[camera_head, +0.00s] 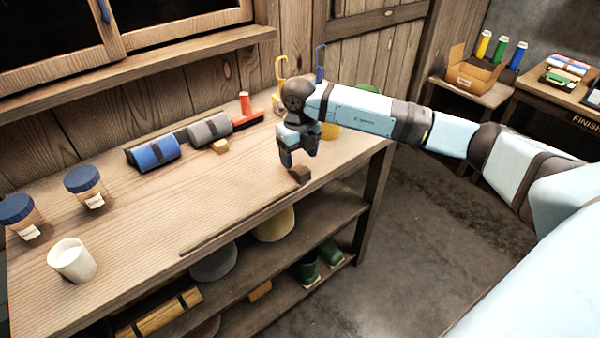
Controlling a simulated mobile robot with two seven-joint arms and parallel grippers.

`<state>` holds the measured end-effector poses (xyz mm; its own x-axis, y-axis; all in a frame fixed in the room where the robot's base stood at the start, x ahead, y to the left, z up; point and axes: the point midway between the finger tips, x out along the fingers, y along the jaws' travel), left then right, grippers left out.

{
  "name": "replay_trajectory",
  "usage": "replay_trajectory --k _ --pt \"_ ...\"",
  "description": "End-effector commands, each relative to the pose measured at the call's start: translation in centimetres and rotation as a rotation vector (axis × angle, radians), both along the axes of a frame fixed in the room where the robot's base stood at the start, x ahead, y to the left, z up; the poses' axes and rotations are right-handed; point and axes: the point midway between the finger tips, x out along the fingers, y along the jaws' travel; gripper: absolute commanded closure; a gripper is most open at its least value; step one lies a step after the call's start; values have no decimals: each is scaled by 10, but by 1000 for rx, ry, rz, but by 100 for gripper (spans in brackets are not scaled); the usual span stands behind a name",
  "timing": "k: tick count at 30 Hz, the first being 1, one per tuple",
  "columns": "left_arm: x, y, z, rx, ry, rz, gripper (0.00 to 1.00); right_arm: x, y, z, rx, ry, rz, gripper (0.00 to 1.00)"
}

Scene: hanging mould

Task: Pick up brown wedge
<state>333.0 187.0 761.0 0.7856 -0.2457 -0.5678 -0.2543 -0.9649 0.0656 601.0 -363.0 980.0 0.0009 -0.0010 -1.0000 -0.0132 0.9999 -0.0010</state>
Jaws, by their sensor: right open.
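The brown wedge (300,175) is a small dark brown block lying on the wooden bench top, near its front edge towards the right end. My right gripper (299,161) points down just above and behind the wedge, with its fingers apart. It looks close to the wedge; whether a finger touches it I cannot tell. The far side of the wedge is partly hidden by the fingers. My left gripper is not in view.
A tan block (220,146), grey roll (209,129), blue roll (154,152) and red-based tool (247,119) lie behind. A white cup (72,260) and blue-lidded jars (86,186) stand left. The bench middle is clear. Yellow and green things sit partly hidden behind my right arm.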

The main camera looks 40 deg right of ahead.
Motion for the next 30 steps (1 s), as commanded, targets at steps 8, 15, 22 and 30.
replay_trajectory --k 8,15,22,30 --pt "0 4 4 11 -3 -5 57 -2 -4 -31 0 4 -1 32" --pt "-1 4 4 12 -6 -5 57 -2 -3 -52 1 1 0 32" --pt "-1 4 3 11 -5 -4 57 -2 -4 -52 1 1 0 53" --pt "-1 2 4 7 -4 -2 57 -2 -4 -51 1 1 0 85"
